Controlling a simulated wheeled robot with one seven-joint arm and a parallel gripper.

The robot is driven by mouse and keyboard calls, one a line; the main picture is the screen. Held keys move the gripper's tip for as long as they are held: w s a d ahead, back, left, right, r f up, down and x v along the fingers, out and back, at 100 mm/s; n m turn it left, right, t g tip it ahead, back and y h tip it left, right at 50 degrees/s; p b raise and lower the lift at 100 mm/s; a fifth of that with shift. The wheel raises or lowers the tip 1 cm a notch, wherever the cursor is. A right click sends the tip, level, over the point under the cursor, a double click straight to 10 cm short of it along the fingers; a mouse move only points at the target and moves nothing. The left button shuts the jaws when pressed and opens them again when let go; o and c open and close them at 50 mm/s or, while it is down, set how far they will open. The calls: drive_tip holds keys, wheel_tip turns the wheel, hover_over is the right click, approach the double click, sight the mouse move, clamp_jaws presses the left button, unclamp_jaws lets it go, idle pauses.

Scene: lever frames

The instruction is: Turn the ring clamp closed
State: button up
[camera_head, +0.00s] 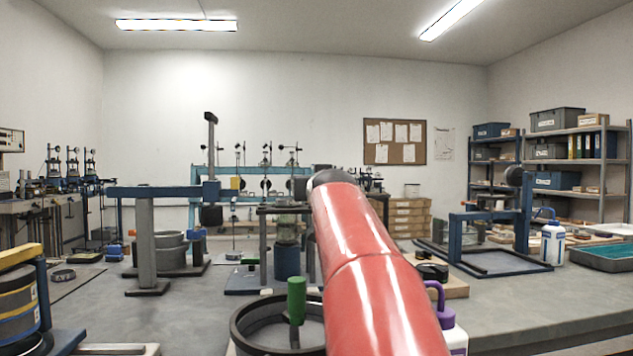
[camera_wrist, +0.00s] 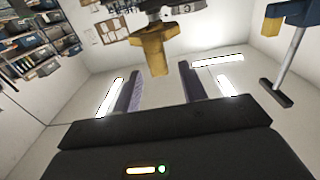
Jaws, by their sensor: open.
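A dark round ring (camera_head: 245,325) with an upright green handle (camera_head: 297,299) stands at the bottom centre of the head view, left of my arm. It looks like a ring clamp, but my arm hides its right part. In the wrist view my gripper (camera_wrist: 160,70) is open, with its two fingers apart and nothing held between them. A yellow T-shaped piece (camera_wrist: 157,45) shows beyond the fingertips. I cannot tell whether it belongs to the clamp. My gripper is hidden behind my red arm in the head view.
A blue stand with a yellow bar (camera_head: 20,256) is at the left edge. A grey post with a blue crossbar (camera_head: 145,240) stands left of centre. A purple-handled bottle (camera_head: 452,330) is close right of my arm. Bare grey surface (camera_head: 530,300) lies further right.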

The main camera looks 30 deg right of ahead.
drive_tip(key=shift+p+x, duration=0.3)
drive_tip(key=shift+x, duration=1.2)
clamp_jaws()
